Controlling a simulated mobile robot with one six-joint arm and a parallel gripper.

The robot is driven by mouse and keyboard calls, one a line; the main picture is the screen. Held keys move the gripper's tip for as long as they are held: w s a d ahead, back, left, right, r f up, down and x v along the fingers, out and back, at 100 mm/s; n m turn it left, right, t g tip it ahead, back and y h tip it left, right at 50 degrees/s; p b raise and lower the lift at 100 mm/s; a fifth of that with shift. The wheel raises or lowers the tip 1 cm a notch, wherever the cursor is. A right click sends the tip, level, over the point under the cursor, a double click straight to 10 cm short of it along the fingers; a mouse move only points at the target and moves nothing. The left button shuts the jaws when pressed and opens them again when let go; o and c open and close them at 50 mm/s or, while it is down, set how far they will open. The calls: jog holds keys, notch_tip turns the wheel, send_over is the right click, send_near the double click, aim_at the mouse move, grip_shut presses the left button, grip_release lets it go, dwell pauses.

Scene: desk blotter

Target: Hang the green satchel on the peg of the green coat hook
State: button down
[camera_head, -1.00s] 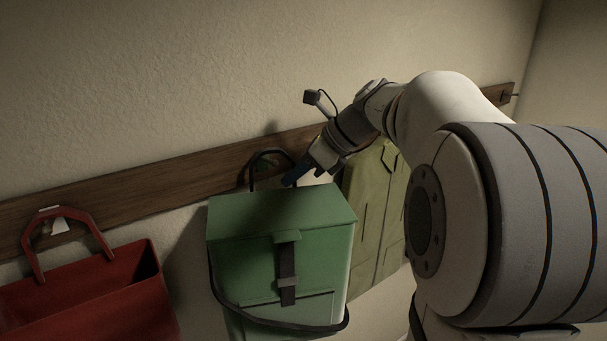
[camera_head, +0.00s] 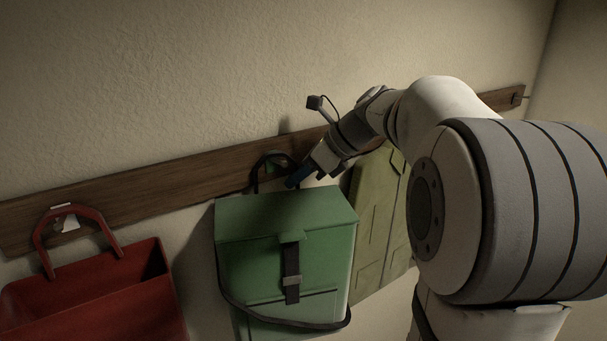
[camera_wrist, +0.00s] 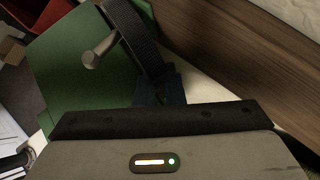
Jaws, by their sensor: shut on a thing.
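The green satchel (camera_head: 262,221), with a dark front strap and buckle, hangs upright against the wall below the wooden rail. Its black top handle (camera_head: 257,170) stands up in front of the rail. My gripper (camera_head: 298,178) has blue fingertips shut on the right side of this handle. A small green patch of the coat hook (camera_head: 272,168) shows inside the handle loop. In the wrist view, the handle (camera_wrist: 135,35) runs down to my fingertips (camera_wrist: 160,88). A grey peg (camera_wrist: 100,52) sticks out beside the handle's left edge; I cannot tell whether it passes through the loop.
A red bag (camera_head: 95,300) hangs on a white hook (camera_head: 66,222) at the left. An olive garment (camera_head: 378,215) hangs close on the right of the satchel, partly behind my arm. The wooden rail (camera_head: 140,195) crosses the wall, which is bare above it.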

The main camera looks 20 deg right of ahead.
jog(key=shift+r, duration=0.1)
jog(key=c, duration=1.5)
grip_release()
jog(key=shift+s, duration=0.15)
jog(key=shift+o, duration=0.2)
jog(key=shift+d, duration=0.1)
